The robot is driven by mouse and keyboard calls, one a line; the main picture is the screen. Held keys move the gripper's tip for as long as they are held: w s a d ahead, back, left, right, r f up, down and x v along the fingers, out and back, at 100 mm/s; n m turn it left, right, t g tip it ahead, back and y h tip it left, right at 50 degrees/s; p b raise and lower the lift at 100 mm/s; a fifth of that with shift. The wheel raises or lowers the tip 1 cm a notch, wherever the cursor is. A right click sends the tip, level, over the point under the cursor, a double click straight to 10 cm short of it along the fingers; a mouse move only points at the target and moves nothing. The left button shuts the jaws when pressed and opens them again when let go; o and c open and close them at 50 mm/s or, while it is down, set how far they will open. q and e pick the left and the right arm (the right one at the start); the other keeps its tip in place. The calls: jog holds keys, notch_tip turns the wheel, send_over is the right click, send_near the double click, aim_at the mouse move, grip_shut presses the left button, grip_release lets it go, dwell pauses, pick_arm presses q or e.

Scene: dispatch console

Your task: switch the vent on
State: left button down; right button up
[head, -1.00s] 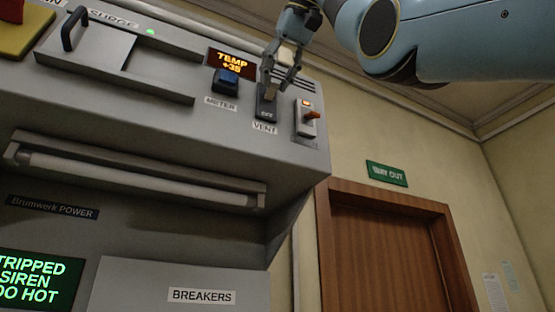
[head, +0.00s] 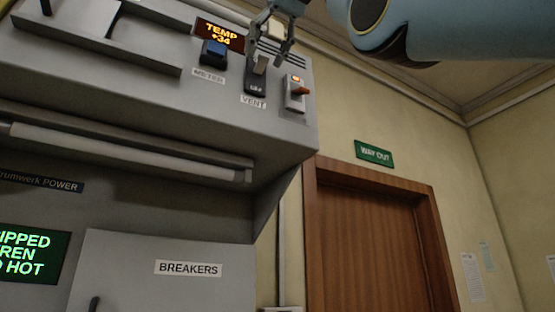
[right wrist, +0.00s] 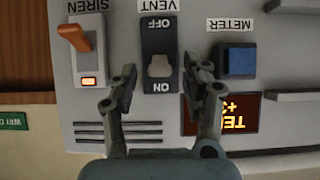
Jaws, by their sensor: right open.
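The vent switch (head: 256,80) is a dark plate with a pale grey lever on the sloping console panel, above the VENT label. In the right wrist view, which is upside down, the vent switch (right wrist: 159,42) shows OFF at one end and ON at the other. Its lever (right wrist: 159,66) leans toward the ON end. My right gripper (head: 265,58) is open at the ON end, its fingers apart on either side of the lever. The right gripper (right wrist: 158,82) holds nothing in the wrist view. My left gripper is out of view.
A blue METER button (head: 214,52) is left of the switch, below the TEMP display (head: 220,34) reading +34. An orange-tipped SIREN switch (head: 296,92) with a lit lamp is close on the right. A long bar handle (head: 130,150) crosses the console lower down.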

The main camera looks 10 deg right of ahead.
notch_tip(320, 180, down, 7)
jog(key=t+y+b, duration=0.1)
jog(key=t+b, duration=0.4)
jog(key=b, duration=0.4)
jog(key=t+y+b, duration=0.2)
jog(key=t+b, duration=0.3)
jog(key=b, duration=0.4)
jog(key=shift+r+t, duration=0.1)
jog(key=shift+t, duration=0.2)
jog(key=r+b+v, duration=0.1)
jog(key=b+v, duration=0.3)
jog(key=v, duration=0.7)
jog(key=w+d+f+m+g+h, duration=0.1)
jog(key=w+d+f, duration=0.1)
jog(key=w+f, duration=0.7)
jog(key=w+d+f+m+g+h, duration=0.1)
jog(key=w+d+f, duration=0.2)
jog(key=w+f, duration=0.6)
jog(key=shift+f+g+h, duration=0.3)
jog(key=shift+f+g, duration=0.1)
jog(key=shift+f, duration=0.55)
